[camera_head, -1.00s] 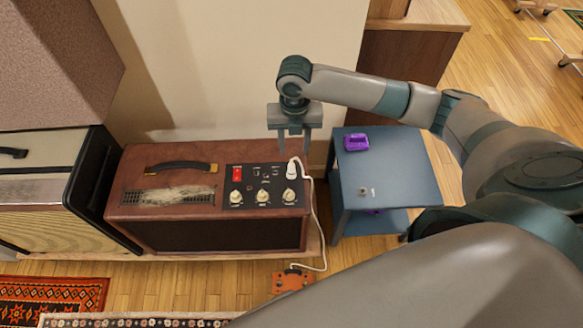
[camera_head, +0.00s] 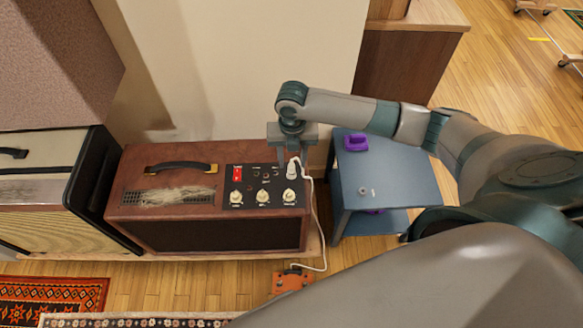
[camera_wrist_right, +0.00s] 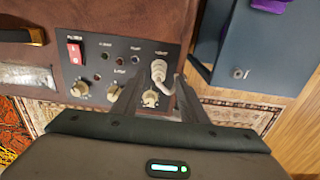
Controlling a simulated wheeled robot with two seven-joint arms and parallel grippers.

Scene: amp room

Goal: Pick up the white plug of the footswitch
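The white plug (camera_head: 292,168) stands upright at the right end of the control panel on the brown amp (camera_head: 206,225). It also shows in the right wrist view (camera_wrist_right: 158,71), between and just beyond my fingertips. A white cable runs from it down to the orange footswitch (camera_head: 291,281) on the floor. My right gripper (camera_head: 293,157) is open and points down just above the plug. The fingers (camera_wrist_right: 158,80) are apart on either side of the plug's line; whether they touch it cannot be told. My left gripper is not in view.
Several cream knobs (camera_head: 263,196) and a red switch (camera_head: 237,173) are beside the plug on the panel. A blue-grey side table (camera_head: 395,185) with a purple object (camera_head: 356,141) stands close to the right. Another amp (camera_head: 60,170) stands left. The wall is behind.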

